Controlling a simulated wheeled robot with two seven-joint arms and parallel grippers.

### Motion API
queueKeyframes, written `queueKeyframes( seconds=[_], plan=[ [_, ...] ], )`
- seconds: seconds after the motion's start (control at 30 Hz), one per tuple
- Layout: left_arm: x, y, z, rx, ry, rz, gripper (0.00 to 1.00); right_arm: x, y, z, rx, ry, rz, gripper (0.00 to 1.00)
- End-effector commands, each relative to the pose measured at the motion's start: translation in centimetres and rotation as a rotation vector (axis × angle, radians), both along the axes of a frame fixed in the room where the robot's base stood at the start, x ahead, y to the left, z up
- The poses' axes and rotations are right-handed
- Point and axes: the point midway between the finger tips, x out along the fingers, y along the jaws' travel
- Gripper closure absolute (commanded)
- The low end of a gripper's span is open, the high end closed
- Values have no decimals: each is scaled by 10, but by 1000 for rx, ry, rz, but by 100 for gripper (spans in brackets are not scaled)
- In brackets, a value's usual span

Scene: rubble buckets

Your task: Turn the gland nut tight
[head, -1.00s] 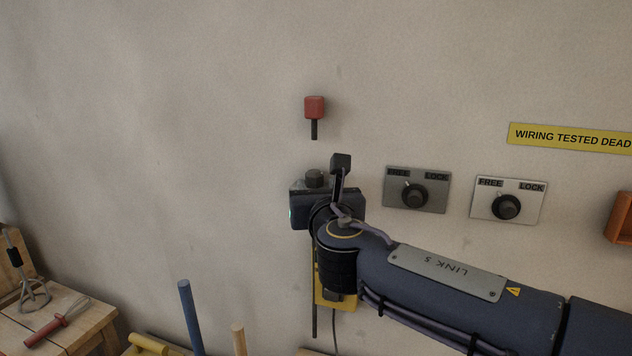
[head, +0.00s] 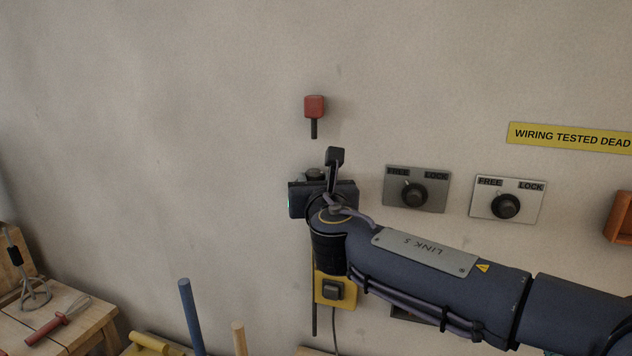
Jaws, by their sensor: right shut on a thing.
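My right gripper (head: 322,196) is at the wall, its arm coming in from the lower right. The hand hides its fingertips. A dark rounded piece (head: 315,174), probably the gland nut, shows just above the hand and is mostly covered by it. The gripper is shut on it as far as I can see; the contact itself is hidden. A red block (head: 314,107) with a dark stem sits on the wall above. My left gripper is not in view.
Two FREE/LOCK plates with knobs (head: 412,194) (head: 505,206) are right of the hand. Below it is a yellow box (head: 335,290) with a dark button and a cable. A wooden bench (head: 60,325) with a whisk stands lower left. The wall at left is bare.

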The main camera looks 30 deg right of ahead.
Motion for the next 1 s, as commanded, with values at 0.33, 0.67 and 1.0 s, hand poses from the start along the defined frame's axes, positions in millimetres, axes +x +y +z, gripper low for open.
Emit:
queueKeyframes(
  seconds=[0.33, 0.67, 1.0],
  plan=[
    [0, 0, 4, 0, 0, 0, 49, 3, 6, 0, 0, 3, -149, 89],
    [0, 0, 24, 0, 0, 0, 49, 8, 12, 2, -1, 5, -447, 89],
    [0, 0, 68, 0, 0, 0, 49, 14, 15, 5, -3, 5, -758, 89]
  ],
)
